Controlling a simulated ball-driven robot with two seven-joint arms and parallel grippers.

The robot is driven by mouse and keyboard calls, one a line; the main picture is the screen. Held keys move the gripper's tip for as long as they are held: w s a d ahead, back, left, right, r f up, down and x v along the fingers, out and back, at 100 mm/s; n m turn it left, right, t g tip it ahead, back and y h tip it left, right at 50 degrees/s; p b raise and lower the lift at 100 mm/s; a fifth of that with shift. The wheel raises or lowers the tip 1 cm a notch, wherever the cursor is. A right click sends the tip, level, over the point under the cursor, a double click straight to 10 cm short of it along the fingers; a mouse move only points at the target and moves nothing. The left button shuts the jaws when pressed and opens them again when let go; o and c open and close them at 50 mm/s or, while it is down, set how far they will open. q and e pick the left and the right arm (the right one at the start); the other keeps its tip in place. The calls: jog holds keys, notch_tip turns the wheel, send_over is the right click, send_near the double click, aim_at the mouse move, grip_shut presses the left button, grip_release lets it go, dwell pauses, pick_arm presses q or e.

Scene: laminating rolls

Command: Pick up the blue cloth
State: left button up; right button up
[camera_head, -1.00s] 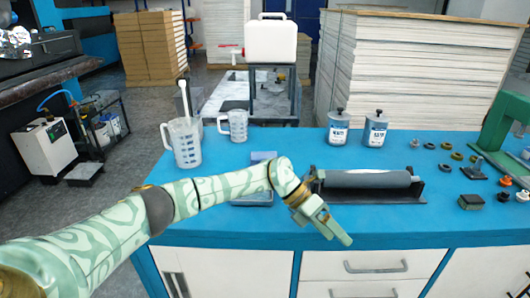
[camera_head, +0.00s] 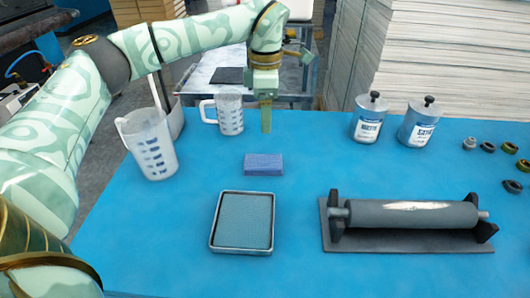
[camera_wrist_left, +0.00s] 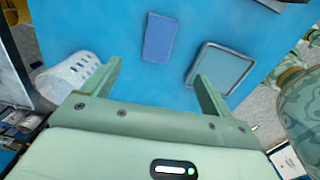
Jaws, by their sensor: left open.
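The blue cloth (camera_head: 263,164) is a small folded blue-violet block lying flat on the blue table. In the left wrist view the cloth (camera_wrist_left: 160,38) lies beyond my fingertips, between their lines. My left gripper (camera_head: 266,118) points down above the table, a little behind the cloth and apart from it. In the left wrist view its two fingers (camera_wrist_left: 157,80) are spread wide with nothing between them. My right gripper is in neither current view.
A shallow metal tray (camera_head: 212,236) with a teal pad lies in front of the cloth. A roller on a dark stand (camera_head: 335,238) is to the right. A large jug (camera_head: 150,146) and small jug (camera_head: 230,114) stand left. Two lidded cans (camera_head: 367,120) stand back right.

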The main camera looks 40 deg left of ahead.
pick_arm(q)
jog(key=b, duration=0.4)
send_over(263, 161)
jog(key=f, duration=0.9)
jog(key=shift+w+d+f, duration=0.15)
jog(key=shift+d+f, duration=0.1)
jog(key=shift+f, duration=0.9)
jog(key=f+b, duration=0.3)
jog(key=f, duration=0.1)
jog(key=shift+a+f, duration=0.1)
jog(key=shift+a, duration=0.15)
jog(key=shift+f, duration=0.35)
jog(key=shift+r, duration=0.2)
jog(key=shift+s, duration=0.2)
jog(key=c, duration=1.1)
pick_arm(e)
jog(key=s+f+g, duration=0.1)
jog(key=s+f, duration=0.2)
jog(key=f, duration=0.3)
jog(key=shift+s+f, duration=0.25)
jog(key=shift+s, duration=0.15)
